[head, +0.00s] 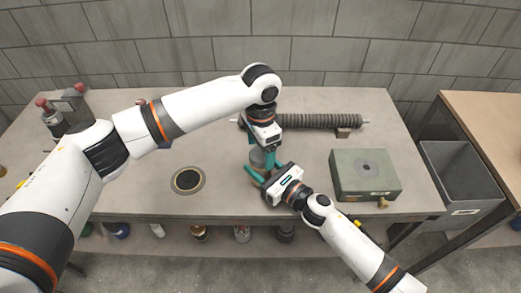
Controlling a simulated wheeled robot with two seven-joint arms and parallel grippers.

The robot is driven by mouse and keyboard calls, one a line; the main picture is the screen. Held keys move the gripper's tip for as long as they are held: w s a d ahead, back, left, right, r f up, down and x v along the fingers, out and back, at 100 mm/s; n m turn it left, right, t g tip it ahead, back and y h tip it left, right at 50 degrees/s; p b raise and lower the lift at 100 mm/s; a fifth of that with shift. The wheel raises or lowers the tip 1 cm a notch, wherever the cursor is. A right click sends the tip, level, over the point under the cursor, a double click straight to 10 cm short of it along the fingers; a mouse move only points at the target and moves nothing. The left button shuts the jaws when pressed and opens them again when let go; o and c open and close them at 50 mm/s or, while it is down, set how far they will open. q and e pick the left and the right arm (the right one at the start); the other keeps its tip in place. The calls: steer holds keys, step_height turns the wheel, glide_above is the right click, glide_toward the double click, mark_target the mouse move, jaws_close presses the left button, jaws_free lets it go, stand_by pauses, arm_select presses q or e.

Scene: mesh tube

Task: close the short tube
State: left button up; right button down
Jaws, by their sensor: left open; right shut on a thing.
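A short grey cylinder, seemingly the short tube (257,158), stands near the middle of the table, largely hidden by my grippers. My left gripper (261,156) reaches down over it from behind with its teal fingers apart, one on each side of the cylinder's top. My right gripper (255,178) comes in from the front right, low at the cylinder, with its teal fingers shut on it. The contact itself is mostly hidden. I cannot tell whether the tube's end is covered.
A long ribbed dark tube (318,121) lies on a stand at the back. A green box (362,182) with a round dark top opening is at the right. A round dark-centred fitting (187,180) is set in the table (140,195). A grey bin (470,205) stands farther right.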

arm_select(q)
step_height(320, 180, up, 11)
stand_by(0.3)
steer(key=shift+f, duration=0.1)
arm_select(e)
steer(key=c, duration=0.5)
jaws_free()
steer(key=shift+d, duration=0.1)
steer(key=b+v, duration=0.2)
steer(key=v, duration=0.8)
steer(key=shift+s+d+f, duration=0.1)
steer(key=shift+s+d, duration=0.05)
arm_select(q)
steer(key=shift+f, duration=1.2)
arm_select(e)
steer(key=shift+s+d, duration=0.5)
